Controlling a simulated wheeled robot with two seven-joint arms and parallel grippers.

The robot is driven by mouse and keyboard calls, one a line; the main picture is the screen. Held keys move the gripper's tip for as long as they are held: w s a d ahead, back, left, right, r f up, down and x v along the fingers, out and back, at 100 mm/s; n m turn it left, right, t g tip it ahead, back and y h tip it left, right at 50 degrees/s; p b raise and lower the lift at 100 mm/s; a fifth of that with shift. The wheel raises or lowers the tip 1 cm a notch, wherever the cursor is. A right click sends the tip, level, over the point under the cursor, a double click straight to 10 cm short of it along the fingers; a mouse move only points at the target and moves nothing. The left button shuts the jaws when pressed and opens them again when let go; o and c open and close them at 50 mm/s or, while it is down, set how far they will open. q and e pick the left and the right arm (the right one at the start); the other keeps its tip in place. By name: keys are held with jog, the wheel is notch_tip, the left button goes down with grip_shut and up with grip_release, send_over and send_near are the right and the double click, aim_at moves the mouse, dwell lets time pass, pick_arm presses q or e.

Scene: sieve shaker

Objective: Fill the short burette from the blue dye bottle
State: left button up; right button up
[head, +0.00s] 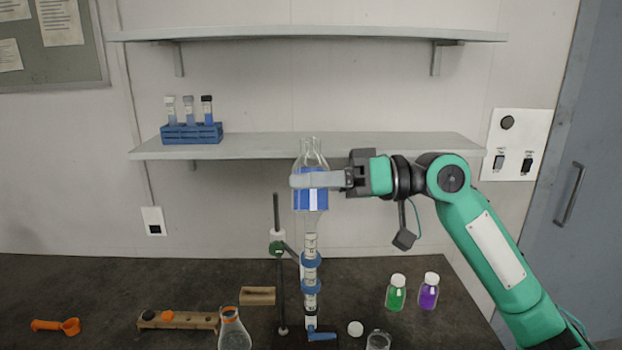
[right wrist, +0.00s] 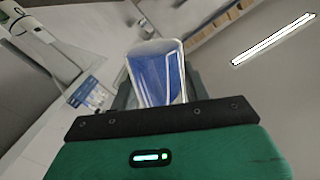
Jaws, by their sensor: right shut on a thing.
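My right gripper (head: 320,179) is shut on the blue dye bottle (head: 311,201), a clear bottle with blue in it and a white patch on its front. The bottle looks roughly upright, narrow end up, high above the bench. It also shows in the right wrist view (right wrist: 157,78) between the fingers. Directly below it in the picture stands the burette (head: 310,243), a graduated tube with blue clamps and a blue stopcock (head: 321,335). I cannot tell whether the bottle is over the burette or in front of it. The burette's top is partly hidden. My left gripper is out of view.
A stand rod (head: 277,230) with a green clamp is left of the burette. A flask (head: 233,330) stands left. A shelf (head: 250,147) is behind.

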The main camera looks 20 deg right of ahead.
jog(key=shift+f, duration=0.1)
jog(key=shift+s+m+p, duration=0.15)
jog(key=shift+m+p, duration=0.25)
jog(key=shift+m, duration=0.1)
jog(key=shift+s+a+f+m+p, duration=0.15)
jog(key=shift+s+m+p, duration=0.15)
jog(key=shift+m+p, duration=0.35)
jog(key=shift+s+m+p, duration=0.2)
jog(key=shift+m+p, duration=0.45)
jog(key=shift+m, duration=0.2)
jog(key=shift+s+a+r+m+p, duration=0.1)
jog(key=shift+s+r+m+p, duration=0.1)
jog(key=shift+m+p, duration=0.6)
jog(key=shift+s+r+m+p, duration=0.1)
jog(key=shift+r+m+p, duration=0.05)
jog(key=shift+m+p, duration=0.65)
jog(key=shift+f+m+p, duration=0.1)
jog(key=shift+m+p, duration=1.3)
jog(key=shift+p, duration=0.35)
